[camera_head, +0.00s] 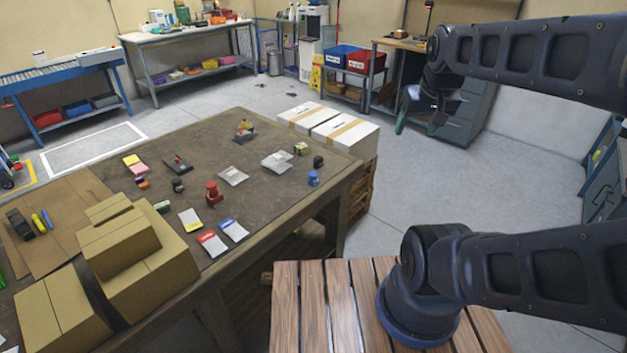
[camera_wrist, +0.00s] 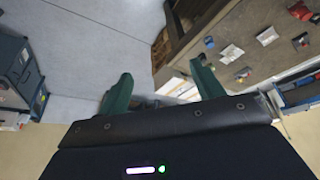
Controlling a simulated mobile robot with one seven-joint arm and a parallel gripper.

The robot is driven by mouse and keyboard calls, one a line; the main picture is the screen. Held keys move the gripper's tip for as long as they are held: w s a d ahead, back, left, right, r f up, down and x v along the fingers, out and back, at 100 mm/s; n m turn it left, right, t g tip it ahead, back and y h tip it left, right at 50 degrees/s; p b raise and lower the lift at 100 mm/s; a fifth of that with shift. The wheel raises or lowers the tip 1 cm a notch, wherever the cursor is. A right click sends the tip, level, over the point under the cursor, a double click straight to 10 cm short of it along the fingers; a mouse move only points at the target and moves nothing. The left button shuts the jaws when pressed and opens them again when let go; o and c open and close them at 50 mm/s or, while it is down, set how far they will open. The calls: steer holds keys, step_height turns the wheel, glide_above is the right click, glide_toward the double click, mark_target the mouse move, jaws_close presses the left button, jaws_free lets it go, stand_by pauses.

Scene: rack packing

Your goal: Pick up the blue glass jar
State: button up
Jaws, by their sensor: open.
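A small blue jar (camera_head: 313,178) stands on the dark work table near its right edge in the head view. A small bluish item (camera_wrist: 209,41) near the table edge in the wrist view may be the same jar, but it is too small to tell. My gripper (camera_head: 417,122) is raised above the floor, to the right of the table and well apart from the jar. Its green fingers are spread with nothing between them, as the wrist view also shows (camera_wrist: 161,82).
The work table (camera_head: 265,210) holds a red item (camera_head: 213,193), a small black item (camera_head: 318,161), packets and brown cartons (camera_head: 120,245). White boxes (camera_head: 345,132) stand on a pallet beyond its right corner. A slatted wooden surface (camera_head: 315,300) lies in front. Floor at right is clear.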

steer(key=shift+w, duration=0.1)
steer(key=n+g, duration=0.5)
steer(key=n, duration=0.9)
glide_above(313, 173)
step_height(313, 173, down, 29)
step_height(313, 173, down, 11)
steer(key=shift+d+r, duration=0.1)
steer(key=shift+r, duration=0.05)
steer(key=c, duration=1.2)
